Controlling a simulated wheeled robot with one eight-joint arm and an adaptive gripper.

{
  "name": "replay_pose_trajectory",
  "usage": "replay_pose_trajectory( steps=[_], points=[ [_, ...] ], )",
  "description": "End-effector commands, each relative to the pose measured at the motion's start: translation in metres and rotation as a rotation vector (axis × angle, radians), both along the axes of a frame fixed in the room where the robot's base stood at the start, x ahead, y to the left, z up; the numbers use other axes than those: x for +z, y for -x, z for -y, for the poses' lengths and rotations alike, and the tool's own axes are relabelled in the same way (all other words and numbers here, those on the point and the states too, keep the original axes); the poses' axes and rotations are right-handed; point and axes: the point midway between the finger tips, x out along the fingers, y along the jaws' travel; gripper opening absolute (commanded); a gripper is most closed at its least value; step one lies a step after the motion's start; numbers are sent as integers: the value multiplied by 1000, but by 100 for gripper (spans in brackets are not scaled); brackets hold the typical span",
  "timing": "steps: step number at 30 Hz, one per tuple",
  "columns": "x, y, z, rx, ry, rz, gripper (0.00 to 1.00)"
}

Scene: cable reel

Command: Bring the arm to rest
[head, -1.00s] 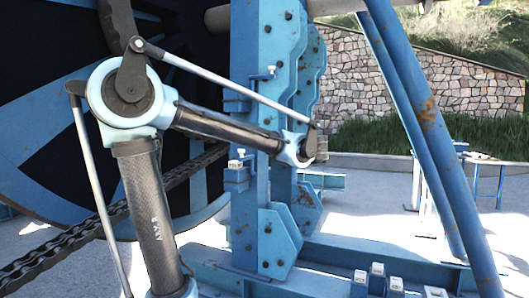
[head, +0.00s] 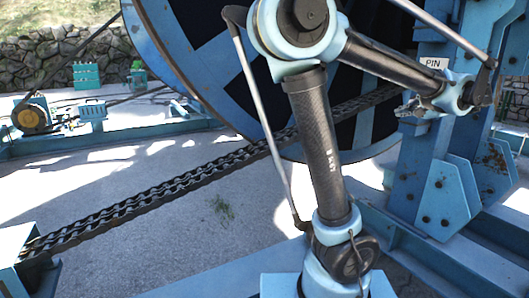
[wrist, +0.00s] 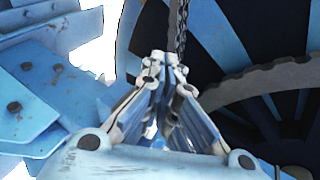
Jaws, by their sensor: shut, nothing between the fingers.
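My arm stands in the middle of the head view, bent at a high elbow. Its forearm slopes down to the right toward a blue post (head: 413,170). My gripper (head: 403,111) is small there, in front of the post below a white "PIN" label (head: 433,63). In the wrist view my gripper (wrist: 163,60) has its fingers drawn together at the tips, shut with nothing between them. The large blue and black reel (wrist: 225,40) lies beyond it there, and also stands behind my arm in the head view (head: 200,70).
A heavy chain (head: 165,194) runs low across the paved ground from the front left toward the reel. Blue base beams (head: 430,250) lie at the lower right. A motor-like unit (head: 32,118) stands at the far left. Open paving (head: 130,245) lies left of my arm.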

Motion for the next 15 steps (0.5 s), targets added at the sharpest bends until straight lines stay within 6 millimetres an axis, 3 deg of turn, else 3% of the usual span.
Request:
replay_pose_trajectory(
  steps=[1,7,15],
  points=[
    [-10,-6,-22,39,11,-30,0],
    [-51,-12,-90,169,69,-149,0],
    [-105,0,-172,339,176,-296,0]
  ],
)
